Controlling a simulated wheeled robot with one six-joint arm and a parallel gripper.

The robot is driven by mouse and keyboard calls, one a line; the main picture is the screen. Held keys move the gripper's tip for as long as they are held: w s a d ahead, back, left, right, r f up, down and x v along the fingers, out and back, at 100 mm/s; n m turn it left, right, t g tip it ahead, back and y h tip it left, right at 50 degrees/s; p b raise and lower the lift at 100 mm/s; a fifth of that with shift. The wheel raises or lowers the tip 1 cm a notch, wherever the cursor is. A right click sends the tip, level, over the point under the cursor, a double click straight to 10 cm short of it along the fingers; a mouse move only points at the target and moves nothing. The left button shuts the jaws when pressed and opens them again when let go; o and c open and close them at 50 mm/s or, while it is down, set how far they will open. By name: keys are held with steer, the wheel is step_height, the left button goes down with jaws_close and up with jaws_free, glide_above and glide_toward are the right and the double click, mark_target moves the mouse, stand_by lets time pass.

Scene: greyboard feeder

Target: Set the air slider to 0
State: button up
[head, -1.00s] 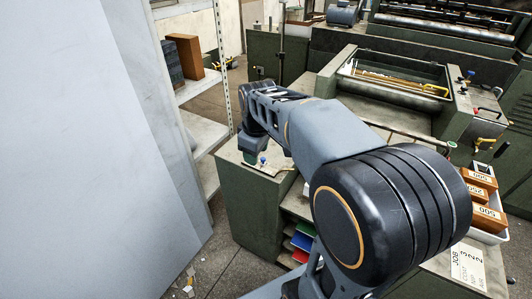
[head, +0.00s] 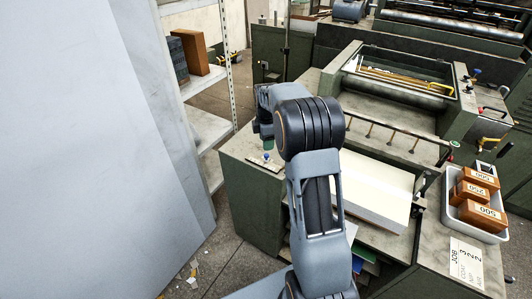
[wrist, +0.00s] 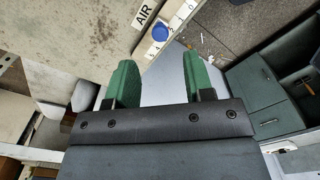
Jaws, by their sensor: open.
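The air slider's blue knob (wrist: 160,33) shows in the wrist view on a pale scale strip (wrist: 177,19), beside a plate (wrist: 145,14) reading AIR. The strip's digits are too small to read surely, so I cannot tell the setting. My gripper (wrist: 159,76) has two green fingers, open and apart with nothing between them. In the wrist view the knob lies beyond the fingertips, roughly in line with the gap. In the head view the blue knob (head: 266,157) sits on the left corner of the green cabinet top, just below my gripper (head: 267,143); contact cannot be judged.
A paper stack (head: 374,190) lies on the feeder to the right. A white tray (head: 462,216) holds orange number blocks. A metal shelf rack (head: 207,128) stands left of the cabinet, behind a large pale panel (head: 80,150). A rod with pegs (head: 395,135) spans the feeder.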

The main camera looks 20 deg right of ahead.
mark_target(267, 155)
steer(key=shift+f, duration=3.15)
steer(key=shift+c, duration=0.5)
steer(key=shift+s, duration=0.1)
jaws_close()
